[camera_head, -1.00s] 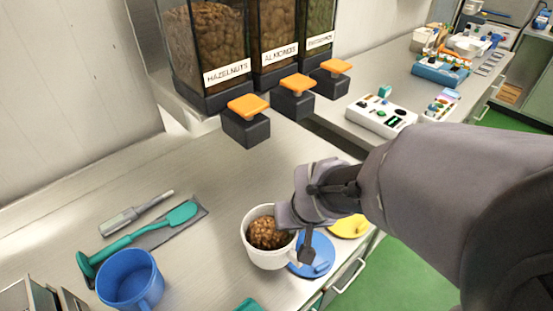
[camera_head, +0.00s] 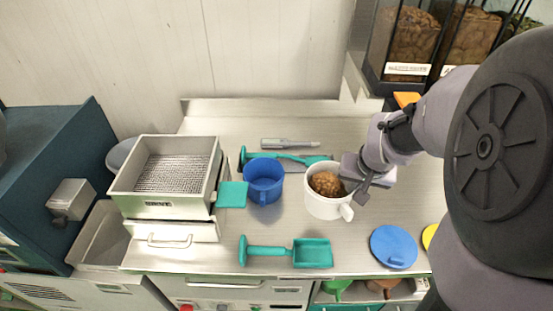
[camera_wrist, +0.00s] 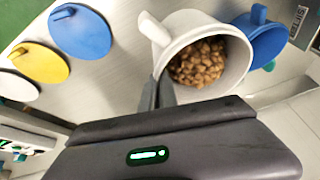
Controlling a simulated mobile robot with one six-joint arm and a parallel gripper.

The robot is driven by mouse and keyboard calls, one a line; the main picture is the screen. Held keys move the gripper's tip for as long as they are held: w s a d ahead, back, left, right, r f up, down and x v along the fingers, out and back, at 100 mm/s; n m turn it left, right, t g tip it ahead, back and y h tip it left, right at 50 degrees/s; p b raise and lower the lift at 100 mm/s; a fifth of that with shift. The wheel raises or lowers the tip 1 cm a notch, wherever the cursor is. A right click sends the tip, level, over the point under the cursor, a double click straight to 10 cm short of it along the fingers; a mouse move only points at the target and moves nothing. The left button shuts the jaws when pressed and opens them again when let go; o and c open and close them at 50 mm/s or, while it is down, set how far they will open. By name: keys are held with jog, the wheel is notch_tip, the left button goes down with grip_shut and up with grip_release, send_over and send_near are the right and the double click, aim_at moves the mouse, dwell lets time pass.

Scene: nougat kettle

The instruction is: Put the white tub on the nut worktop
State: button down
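The white tub (camera_head: 322,207) is a mug-like tub with a handle, upright and filled with brown nuts. It is over the steel worktop (camera_head: 290,225), right of the blue mug; I cannot tell whether its base touches the steel. My gripper (camera_head: 350,180) reaches it from the right and is shut on its rim wall. In the wrist view, the dark fingers (camera_wrist: 162,92) are at the wall of the white tub (camera_wrist: 205,22), with the nuts inside and the handle at upper left.
A blue mug (camera_head: 263,182) stands close left of the tub. A teal scoop (camera_head: 312,253) lies in front, a blue lid (camera_head: 393,247) at front right. A sieve box (camera_head: 165,205) stands at left. Nut dispensers (camera_head: 405,45) are at back right. Bare steel lies between tub and blue lid.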

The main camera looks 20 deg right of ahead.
notch_tip(320, 180, down, 10)
jog(key=b, duration=0.5)
jog(key=shift+d, duration=0.1)
jog(key=shift+f, duration=0.2)
jog(key=c, duration=1.6)
grip_release()
jog(key=shift+c, duration=0.2)
